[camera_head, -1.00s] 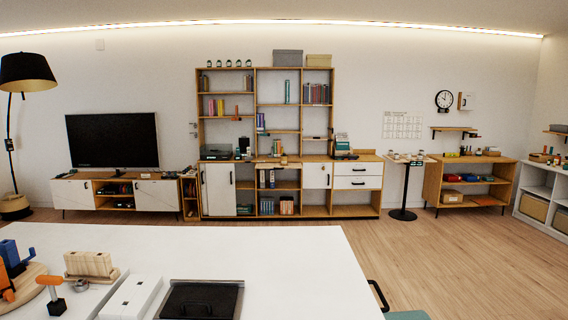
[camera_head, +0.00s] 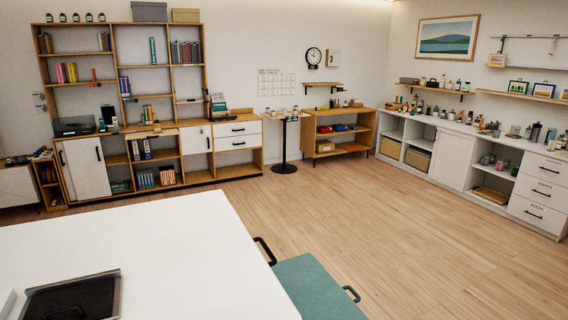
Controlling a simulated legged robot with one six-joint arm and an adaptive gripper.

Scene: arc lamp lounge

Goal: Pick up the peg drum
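I cannot pick out the peg drum in the current head view. Many small items stand on the far shelves and counters, too small to tell apart. My gripper is not in view.
A white table (camera_head: 190,245) fills the lower left, with a dark tray (camera_head: 72,298) on it. A teal bench (camera_head: 312,287) with black handles adjoins its right. A small stand (camera_head: 286,118), low wooden shelf (camera_head: 345,112) and white counter (camera_head: 455,132) line the back and right. Wood floor (camera_head: 400,215) between is clear.

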